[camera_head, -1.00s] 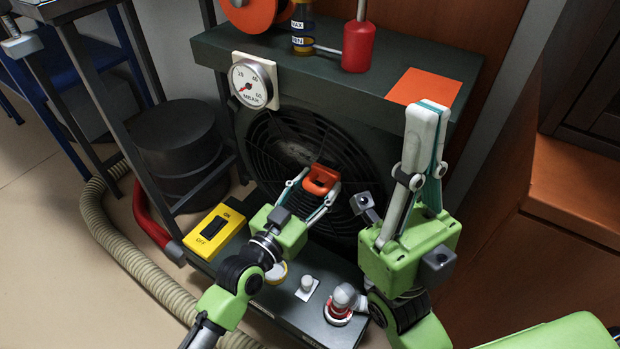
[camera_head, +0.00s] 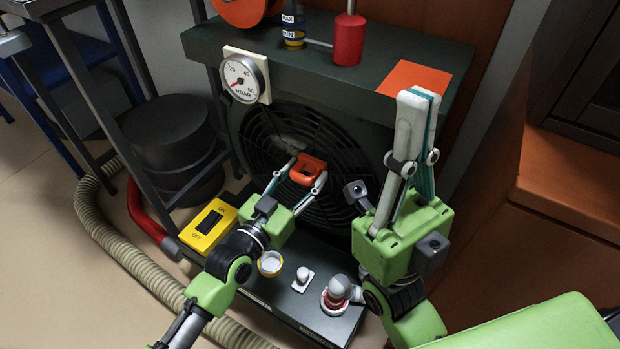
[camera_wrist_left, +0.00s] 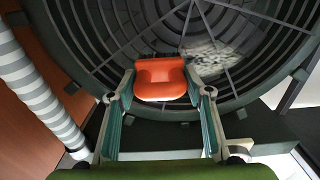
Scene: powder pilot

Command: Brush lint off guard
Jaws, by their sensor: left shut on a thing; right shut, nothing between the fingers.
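The round black fan guard (camera_head: 330,150) is on the front of the dark machine, and a pale grey lint patch (camera_head: 290,143) shows on it. The lint also shows in the left wrist view (camera_wrist_left: 208,60), up and to the right of the held piece. My left gripper (camera_head: 306,176) is shut on an orange block (camera_head: 308,168), probably the brush, in front of the guard. The wrist view shows the block (camera_wrist_left: 160,80) between both fingertips. My right gripper (camera_head: 418,96) is shut, empty and points up, right of the guard.
A shelf (camera_head: 350,75) with a gauge (camera_head: 241,78) and a red bottle (camera_head: 348,40) overhangs the guard. Below are a yellow switch box (camera_head: 209,226), a small yellow-rimmed cup (camera_head: 270,263), a white knob (camera_head: 303,275) and a red-and-white fitting (camera_head: 336,295).

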